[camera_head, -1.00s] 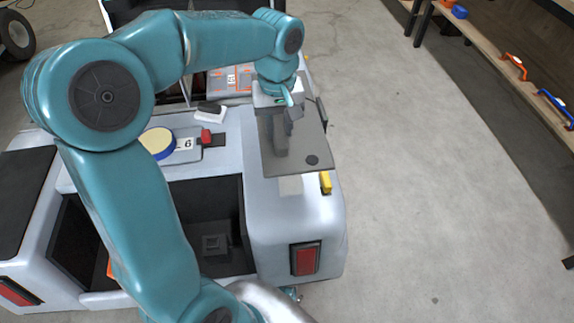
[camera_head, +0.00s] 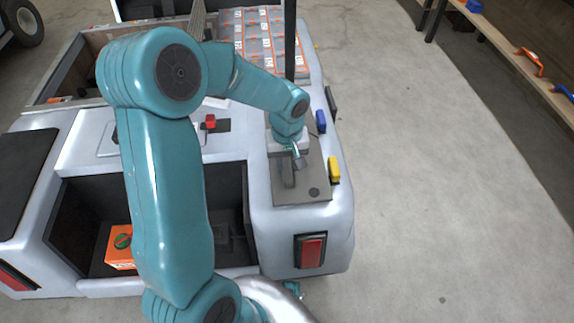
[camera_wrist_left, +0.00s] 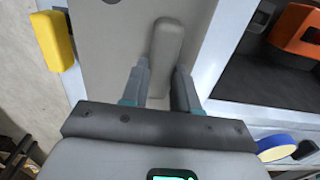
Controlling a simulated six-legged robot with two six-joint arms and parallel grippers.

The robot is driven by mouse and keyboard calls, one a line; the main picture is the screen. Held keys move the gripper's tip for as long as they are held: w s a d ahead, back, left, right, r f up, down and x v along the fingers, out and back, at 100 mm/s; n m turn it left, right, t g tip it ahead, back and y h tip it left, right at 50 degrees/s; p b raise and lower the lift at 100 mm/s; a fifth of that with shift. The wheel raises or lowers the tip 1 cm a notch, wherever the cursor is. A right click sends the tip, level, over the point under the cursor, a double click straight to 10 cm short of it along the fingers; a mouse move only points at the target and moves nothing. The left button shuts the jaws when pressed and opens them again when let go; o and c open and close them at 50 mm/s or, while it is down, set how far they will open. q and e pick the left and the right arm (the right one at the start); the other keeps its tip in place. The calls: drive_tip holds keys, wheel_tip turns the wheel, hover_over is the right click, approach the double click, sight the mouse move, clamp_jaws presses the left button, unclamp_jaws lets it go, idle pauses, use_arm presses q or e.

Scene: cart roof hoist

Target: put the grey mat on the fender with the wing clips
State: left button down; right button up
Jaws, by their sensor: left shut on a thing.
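The grey mat (camera_head: 308,178) lies flat, or very nearly so, along the white fender (camera_head: 285,228) on the cart's right side. A raised grey rib on the mat (camera_wrist_left: 164,50) runs between my left gripper's fingers. My left gripper (camera_head: 288,172) is shut on this rib; it also shows in the left wrist view (camera_wrist_left: 161,80). A yellow wing clip (camera_head: 334,170) and a blue wing clip (camera_head: 321,122) stand at the mat's right edge; the yellow one shows in the left wrist view (camera_wrist_left: 54,40). My right gripper is not in view.
An orange box (camera_head: 120,246) sits in the cart's dark rear bay. A red knob (camera_head: 210,122) is on the deck left of the mat. Packed grey-orange goods (camera_head: 262,40) lie ahead, near a dark upright post (camera_head: 290,40).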

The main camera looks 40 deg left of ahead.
use_arm(q)
drive_tip(key=shift+f, duration=0.6)
drive_tip(key=shift+r, duration=0.1)
drive_tip(key=c, duration=1.3)
unclamp_jaws()
drive_tip(key=shift+f, duration=0.2)
drive_tip(key=o, duration=0.5)
drive_tip(key=shift+r, duration=0.1)
drive_tip(key=shift+c, duration=0.2)
